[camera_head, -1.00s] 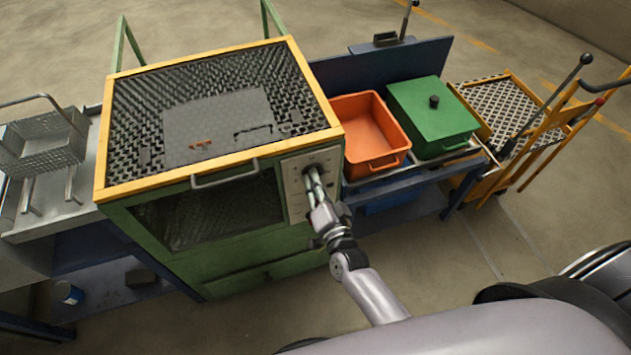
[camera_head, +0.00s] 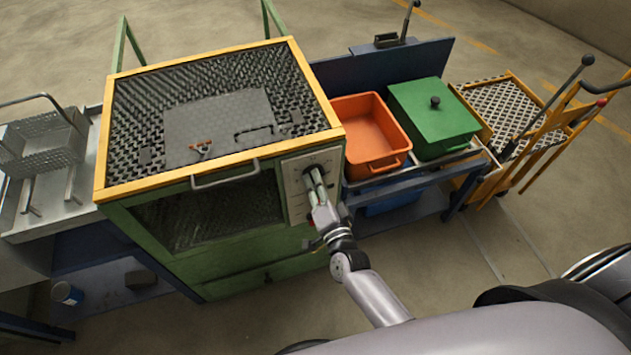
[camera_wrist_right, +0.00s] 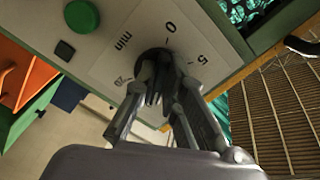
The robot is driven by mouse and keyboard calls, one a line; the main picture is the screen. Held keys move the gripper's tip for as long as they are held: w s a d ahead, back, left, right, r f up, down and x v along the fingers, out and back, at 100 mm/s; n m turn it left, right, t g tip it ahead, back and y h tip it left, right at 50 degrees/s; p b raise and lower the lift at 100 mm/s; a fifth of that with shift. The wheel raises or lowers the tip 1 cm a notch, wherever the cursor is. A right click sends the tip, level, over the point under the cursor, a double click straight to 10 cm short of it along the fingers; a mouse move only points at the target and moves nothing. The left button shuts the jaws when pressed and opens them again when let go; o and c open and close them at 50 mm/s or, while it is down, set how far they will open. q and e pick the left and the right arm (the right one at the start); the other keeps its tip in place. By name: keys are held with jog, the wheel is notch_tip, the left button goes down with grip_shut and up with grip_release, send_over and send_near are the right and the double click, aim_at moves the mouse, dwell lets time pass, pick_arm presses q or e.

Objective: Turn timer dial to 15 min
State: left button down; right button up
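The timer dial (camera_wrist_right: 153,62) is a dark round knob on the light control panel (camera_wrist_right: 110,50) at the furnace front's right side. In the wrist view the marks 0, 5, 20 and "min" show around it; the 10 and 15 marks are not visible. My right gripper (camera_wrist_right: 160,88) has its fingers closed in on the dial, hiding much of it and its pointer. In the head view the right gripper (camera_head: 314,172) reaches the panel's upper part from below. My left gripper is not in view.
The green furnace (camera_head: 240,270) has a yellow-edged mesh top and a front handle (camera_head: 225,178). A green button (camera_wrist_right: 82,15) and a small black square (camera_wrist_right: 65,50) lie near the dial. An orange bin (camera_head: 370,130) and a green lidded box (camera_head: 430,115) stand to the right.

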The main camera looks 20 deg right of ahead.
jog(key=o, duration=0.4)
jog(key=shift+s, duration=0.1)
jog(key=s, duration=1.1)
jog(key=shift+s+d, duration=0.2)
jog(key=shift+s, duration=0.2)
jog(key=s+f+n+g, duration=0.3)
jog(key=s+f, duration=0.1)
jog(key=f, duration=0.6)
jog(key=s+d+f+n+g+y, duration=0.1)
jog(key=s+f+n+g, duration=0.25)
jog(key=f, duration=0.55)
jog(key=s+f+n+g, duration=0.3)
jog(key=s+f, duration=0.1)
jog(key=f, duration=0.6)
jog(key=s+d+f+n+g, duration=0.2)
jog(key=s+f, duration=0.4)
jog(key=s, duration=0.4)
jog(key=s+d+f+n+g+h, duration=0.1)
jog(key=s+d+f+g, duration=0.4)
jog(key=s, duration=0.5)
jog(key=shift+s+d+f+n+h, duration=0.15)
jog(key=shift+d+f+n+h, duration=0.2)
jog(key=shift+f+n, duration=0.3)
